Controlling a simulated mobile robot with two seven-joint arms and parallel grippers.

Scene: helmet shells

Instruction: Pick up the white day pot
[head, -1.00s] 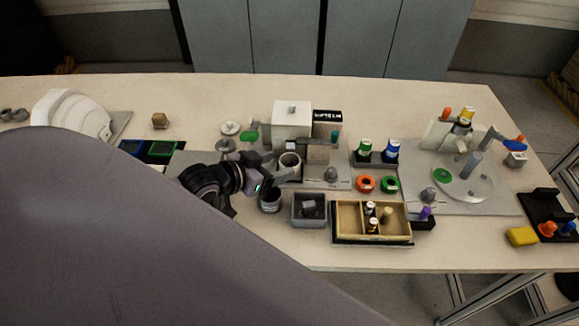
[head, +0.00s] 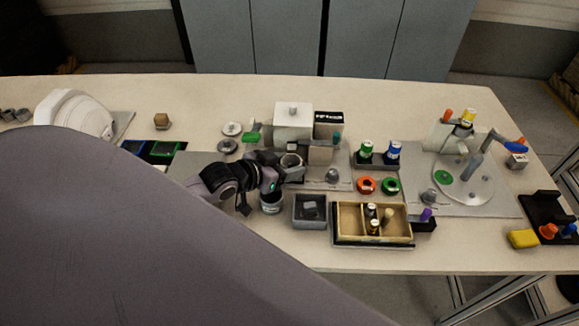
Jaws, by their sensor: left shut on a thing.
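The white day pot (head: 291,161) looks like a small pale-rimmed cup with a dark inside, in front of the white box in the middle of the table. My left gripper (head: 287,172) is shut on it from the left and front. The fingers and wrist hide much of its lower side, so I cannot tell whether it is clear of the surface. A second, darker pot (head: 270,205) with a pale rim stands just in front of my left gripper. My right gripper is not in view.
A white box (head: 293,120) stands behind the pot. A grey square bin (head: 310,210) and a wooden divided tray (head: 347,222) lie in front to the right. Green and blue bottles (head: 393,152) stand further right. The table's front left is hidden by my arm.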

